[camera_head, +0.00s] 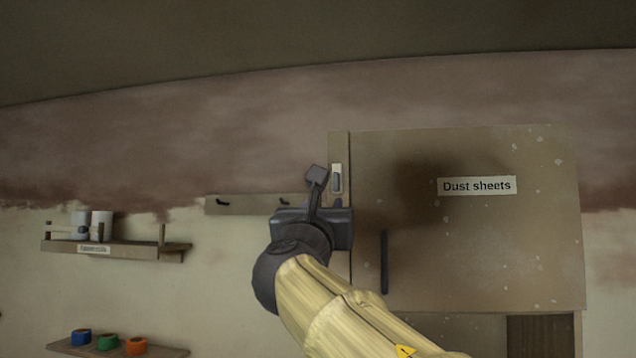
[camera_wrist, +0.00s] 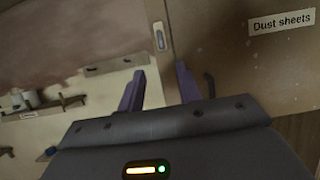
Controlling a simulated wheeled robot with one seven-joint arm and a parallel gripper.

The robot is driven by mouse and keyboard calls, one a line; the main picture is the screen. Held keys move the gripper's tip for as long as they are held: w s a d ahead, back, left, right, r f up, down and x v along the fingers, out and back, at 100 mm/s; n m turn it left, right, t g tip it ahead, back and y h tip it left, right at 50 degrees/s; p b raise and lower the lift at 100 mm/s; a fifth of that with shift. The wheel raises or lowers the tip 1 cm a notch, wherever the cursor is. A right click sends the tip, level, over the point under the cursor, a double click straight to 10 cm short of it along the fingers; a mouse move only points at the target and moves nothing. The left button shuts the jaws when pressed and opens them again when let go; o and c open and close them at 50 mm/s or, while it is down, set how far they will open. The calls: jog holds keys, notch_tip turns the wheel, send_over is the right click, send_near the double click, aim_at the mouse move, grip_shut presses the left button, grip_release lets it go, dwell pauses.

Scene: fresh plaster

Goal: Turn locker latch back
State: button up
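The locker door (camera_head: 480,245) is a brown panel labelled "Dust sheets", with a dark upright handle bar (camera_head: 384,262) near its left edge. The latch (camera_head: 337,180) is a small grey upright piece on a pale plate, on the narrow frame strip left of the door. It also shows upright in the wrist view (camera_wrist: 159,37). My gripper (camera_wrist: 160,70) is open and empty, its two dark fingers apart. The fingers are below the latch in the wrist view and apart from it. In the head view my gripper (camera_head: 326,190) is just left of and below the latch.
A hook rail (camera_head: 245,205) is on the wall behind my gripper. A shelf (camera_head: 120,250) with white rolls is at the left, and a lower shelf (camera_head: 160,351) holds blue, green and orange rolls.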

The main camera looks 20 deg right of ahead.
aim_at(335, 181)
jog(key=p+x, duration=0.8)
jog(key=x, duration=0.8)
jog(key=shift+w+p, duration=0.15)
jog(key=shift+p, duration=0.25)
jog(key=shift+w+d, duration=0.35)
grip_shut()
